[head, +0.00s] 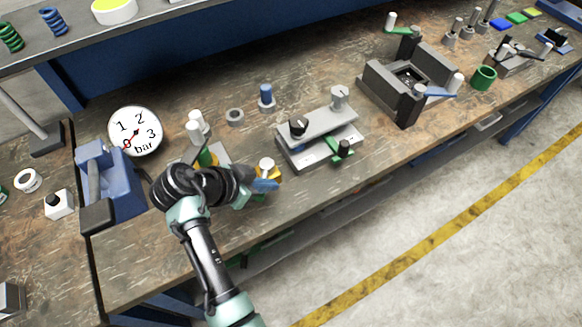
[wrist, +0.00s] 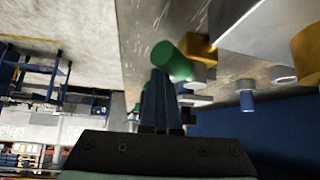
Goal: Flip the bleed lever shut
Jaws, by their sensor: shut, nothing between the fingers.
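My gripper (head: 265,185) is low over the front of the bench, beside a yellow part with a white knob (head: 267,165). In the wrist view its blue fingers (wrist: 159,74) are together and empty. Their tips are right beside a green cylindrical handle (wrist: 172,61); I cannot tell whether they touch it. I cannot tell for sure which part is the bleed lever. My wrist hides much of this fixture in the head view. The dial gauge (head: 135,132) stands to the left, marked in bar.
A blue vise (head: 112,188) stands at the left. Bare bench (head: 305,95) lies behind the grey fixture.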

